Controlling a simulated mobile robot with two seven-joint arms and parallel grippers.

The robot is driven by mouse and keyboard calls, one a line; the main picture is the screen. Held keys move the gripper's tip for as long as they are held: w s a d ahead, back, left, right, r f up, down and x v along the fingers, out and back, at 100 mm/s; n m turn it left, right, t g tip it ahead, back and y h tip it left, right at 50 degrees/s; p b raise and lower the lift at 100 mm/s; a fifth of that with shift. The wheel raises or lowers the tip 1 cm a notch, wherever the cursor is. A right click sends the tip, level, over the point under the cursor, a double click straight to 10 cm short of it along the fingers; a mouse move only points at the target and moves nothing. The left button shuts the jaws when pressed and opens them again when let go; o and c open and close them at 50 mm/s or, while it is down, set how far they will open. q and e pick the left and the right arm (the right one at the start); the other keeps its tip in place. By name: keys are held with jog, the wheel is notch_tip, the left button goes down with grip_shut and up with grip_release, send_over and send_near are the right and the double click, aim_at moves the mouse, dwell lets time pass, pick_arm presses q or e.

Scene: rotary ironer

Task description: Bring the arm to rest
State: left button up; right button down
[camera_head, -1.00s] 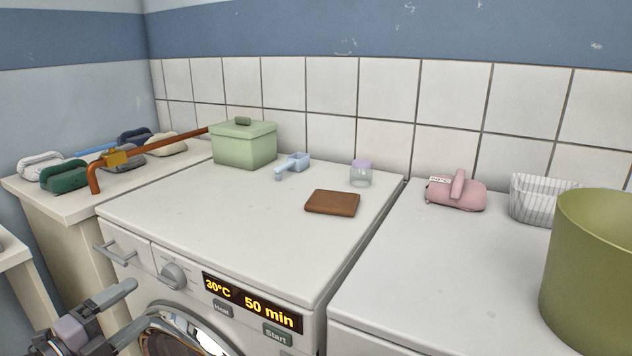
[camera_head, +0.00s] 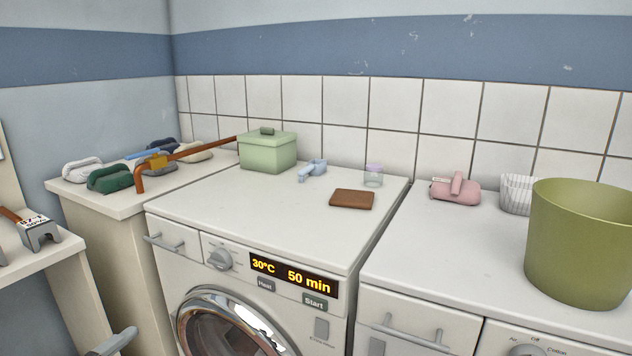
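My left gripper (camera_head: 112,344) is only partly in view at the bottom left edge, in front of the cabinet beside the washing machine. One grey finger shows and the rest is cut off, so I cannot tell whether it is open or holds anything. My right gripper is not in view. The washing machine (camera_head: 250,225) has a display (camera_head: 293,275) reading 30°C and 50 min, with Heat and Start buttons below it. Its round door (camera_head: 190,335) shows at the bottom, partly cut off by the frame.
On the washer top are a green lidded box (camera_head: 268,154), a blue scoop (camera_head: 313,169), a brown wallet (camera_head: 352,199) and a small jar (camera_head: 373,177). Several rolled cloths (camera_head: 110,179) lie left.

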pick_arm(q)
jog(key=s+d+f+n+g+y+p, duration=0.3)
jog(key=s+d+f+n+g, duration=0.3)
jog(key=s+d+f+n, duration=0.8)
jog(key=s+d+n+p, duration=0.1)
jog(key=s+n, duration=0.1)
jog(key=s, duration=0.1)
